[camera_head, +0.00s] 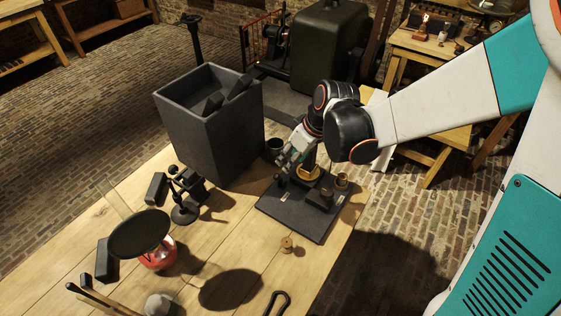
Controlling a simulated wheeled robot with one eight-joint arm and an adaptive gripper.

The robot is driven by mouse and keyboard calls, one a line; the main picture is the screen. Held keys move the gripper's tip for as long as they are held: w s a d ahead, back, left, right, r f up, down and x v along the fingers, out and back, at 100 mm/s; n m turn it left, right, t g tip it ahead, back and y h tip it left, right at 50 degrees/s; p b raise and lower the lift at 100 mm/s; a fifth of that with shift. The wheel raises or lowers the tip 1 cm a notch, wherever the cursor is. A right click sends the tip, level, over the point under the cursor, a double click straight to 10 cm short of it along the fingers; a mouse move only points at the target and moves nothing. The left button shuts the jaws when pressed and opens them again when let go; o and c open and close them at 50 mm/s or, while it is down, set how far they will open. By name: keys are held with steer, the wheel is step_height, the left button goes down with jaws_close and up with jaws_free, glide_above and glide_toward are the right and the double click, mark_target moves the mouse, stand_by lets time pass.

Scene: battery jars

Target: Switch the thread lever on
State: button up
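A dark board (296,214) lies on the wooden table at its right side, with a brass ring part, small dark blocks and brass pieces on it. The thread lever cannot be told apart from these parts at this size. My gripper (284,172) reaches down over the back left part of the board, near a dark upright post and the brass ring (308,172). Its fingers are small and dark against the board. I cannot tell whether they touch anything, or whether they are open or shut.
A tall grey open box (208,130) stands behind left of the board. A small dark cup (275,146) is beside it. A dark jointed stand (183,208), a black disc over a red base (140,234) and a wooden spool (287,244) stand on the table (215,245).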

mark_target(278, 175)
steer(key=b+x, duration=0.3)
steer(key=x, duration=0.8)
steer(key=shift+w+a+f, duration=0.1)
steer(key=shift+f, duration=0.25)
jaws_close()
